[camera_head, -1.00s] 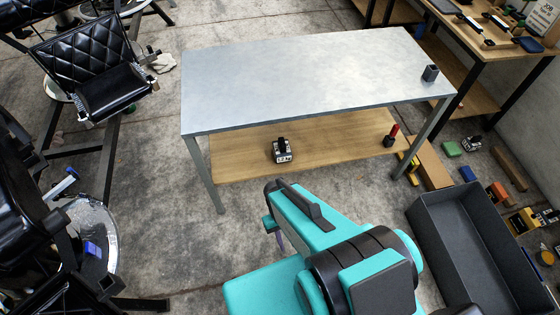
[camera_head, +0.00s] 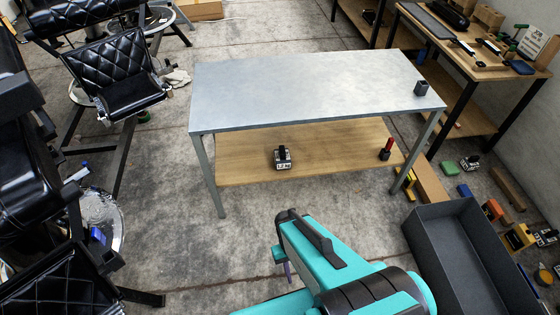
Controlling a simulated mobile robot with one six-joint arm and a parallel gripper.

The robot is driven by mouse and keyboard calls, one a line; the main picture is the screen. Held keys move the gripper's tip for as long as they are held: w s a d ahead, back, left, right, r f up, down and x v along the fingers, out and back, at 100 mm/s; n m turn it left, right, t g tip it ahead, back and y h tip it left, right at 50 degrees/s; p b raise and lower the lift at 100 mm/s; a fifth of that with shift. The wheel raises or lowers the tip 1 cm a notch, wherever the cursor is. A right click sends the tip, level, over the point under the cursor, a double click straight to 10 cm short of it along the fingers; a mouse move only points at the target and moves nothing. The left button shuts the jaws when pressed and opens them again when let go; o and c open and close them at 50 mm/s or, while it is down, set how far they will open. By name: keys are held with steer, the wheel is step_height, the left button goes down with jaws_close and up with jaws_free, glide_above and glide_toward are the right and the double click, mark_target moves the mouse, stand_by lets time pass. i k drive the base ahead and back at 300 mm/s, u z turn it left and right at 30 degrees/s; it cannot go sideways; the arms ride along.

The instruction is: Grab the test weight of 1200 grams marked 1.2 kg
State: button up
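The test weight (camera_head: 282,158), a small block with a dark handle and a light label reading roughly 1.2 kg, stands on the wooden lower shelf (camera_head: 240,165) of the metal-topped table. It sits near the shelf's front edge, under the tabletop. My teal arm reaches in from the bottom of the picture, well in front of the table and apart from the weight. A small part of my gripper (camera_head: 284,267) shows at the arm's left side. Its fingers are mostly hidden behind the arm, so I cannot tell its opening.
The grey tabletop (camera_head: 300,85) overhangs the shelf; table legs stand at both sides. A red and dark item (camera_head: 386,150) is on the shelf's right. A dark cup (camera_head: 420,88) stands on top. A large dark crate (camera_head: 460,255) is at right, black chairs (camera_head: 115,75) at left. Floor before the table is clear.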

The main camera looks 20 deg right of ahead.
mark_target(282, 156)
steer(key=z, duration=0.25)
steer(key=i, duration=1)
steer(key=u, duration=0.75)
steer(key=k, duration=0.6)
steer(key=u, duration=0.1)
